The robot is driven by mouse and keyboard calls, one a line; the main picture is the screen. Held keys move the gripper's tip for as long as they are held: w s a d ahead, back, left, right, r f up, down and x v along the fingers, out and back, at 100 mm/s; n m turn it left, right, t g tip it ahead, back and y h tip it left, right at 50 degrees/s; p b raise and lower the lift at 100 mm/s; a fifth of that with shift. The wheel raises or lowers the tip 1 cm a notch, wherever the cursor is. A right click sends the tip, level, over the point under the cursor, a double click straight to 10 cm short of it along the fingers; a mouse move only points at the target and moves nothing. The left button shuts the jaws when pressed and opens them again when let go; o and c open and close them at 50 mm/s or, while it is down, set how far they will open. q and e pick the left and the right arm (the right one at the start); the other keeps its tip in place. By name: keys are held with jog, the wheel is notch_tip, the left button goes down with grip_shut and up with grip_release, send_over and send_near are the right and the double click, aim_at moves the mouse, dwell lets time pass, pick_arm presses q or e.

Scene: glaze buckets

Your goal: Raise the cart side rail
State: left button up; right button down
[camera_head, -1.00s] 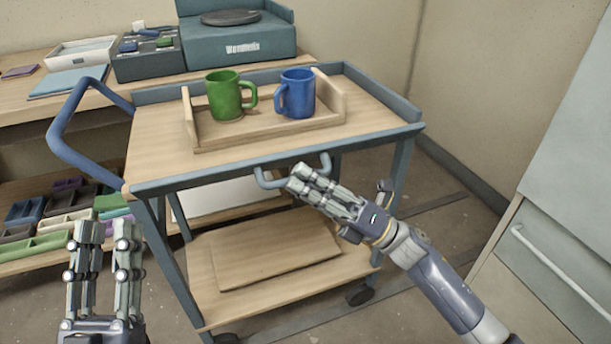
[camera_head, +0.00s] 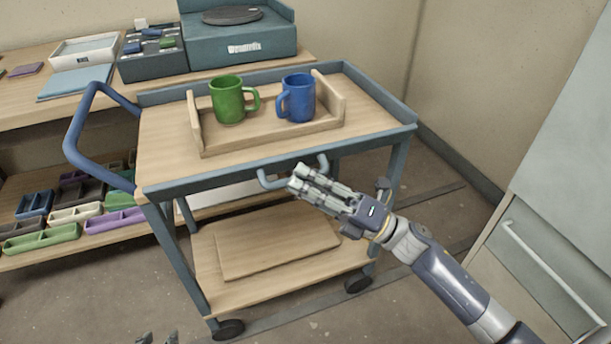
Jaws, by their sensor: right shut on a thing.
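The cart (camera_head: 160,165) has a wooden top in a blue-grey frame, with a raised rim along its back and right side. Its near side rail (camera_head: 265,181) hangs low, with a U-shaped handle below the front edge. My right gripper (camera_head: 297,178) is shut on this handle, its fingers partly covering it. My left gripper (camera_head: 157,339) barely shows at the bottom edge, only its fingertips, so its state is unclear.
A wooden tray (camera_head: 250,138) on the cart top holds a green mug (camera_head: 228,100) and a blue mug (camera_head: 299,98). A blue push handle (camera_head: 73,137) juts left. A shelf bench stands behind; a cabinet (camera_head: 535,240) stands at right.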

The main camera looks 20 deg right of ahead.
pick_arm(q)
jog(key=s+a+f+g+y+p, duration=0.1)
jog(key=s+a+g+p, duration=0.15)
jog(key=s, duration=0.25)
jog(key=s+a+f+g+p, duration=0.1)
jog(key=s+g+p, duration=0.15)
jog(key=s, duration=0.25)
pick_arm(e)
jog(key=shift+w+r+m+h+b, duration=0.15)
jog(key=shift+r+m+h+b, duration=0.35)
jog(key=shift+m+h, duration=0.35)
jog(key=m+p, duration=0.1)
jog(key=p, duration=0.1)
jog(key=shift+w+r+h+p, duration=0.1)
jog(key=shift+r+h+p, duration=0.05)
jog(key=shift+h+p, duration=0.2)
jog(key=shift+w+r+m+p, duration=0.1)
jog(key=shift+m+p, duration=0.25)
jog(key=shift+p, duration=0.5)
pick_arm(q)
notch_tip(320, 180, down, 18)
jog(key=g, duration=0.1)
jog(key=shift+s+d+g, duration=0.25)
jog(key=shift+s+g, duration=0.05)
jog(key=shift+s, duration=0.1)
pick_arm(e)
jog(key=shift+h, duration=0.3)
pick_arm(q)
jog(key=shift+f, duration=0.1)
